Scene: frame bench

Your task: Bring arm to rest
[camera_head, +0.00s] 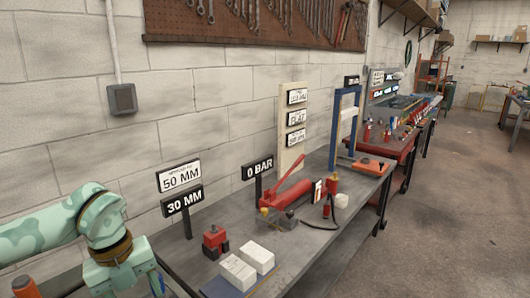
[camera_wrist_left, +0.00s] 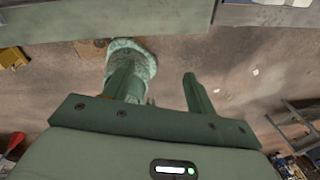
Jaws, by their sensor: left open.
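My left arm (camera_head: 95,235) comes in from the left in the head view, mint green with a bent joint, beside the near left end of the grey bench (camera_head: 310,250). Its lower part runs out of the bottom of that view. In the left wrist view my left gripper (camera_wrist_left: 166,78) has its two green fingers apart, with nothing seen between them. The floor lies beyond the fingers. My right gripper is in neither view.
On the bench stand a red hand pump (camera_head: 288,196), a small red block-like part (camera_head: 215,241), white blocks (camera_head: 238,272) and a blue frame (camera_head: 335,130). A 30 MM sign (camera_head: 182,199) stands near my left arm. Open floor (camera_head: 450,220) lies right of the bench.

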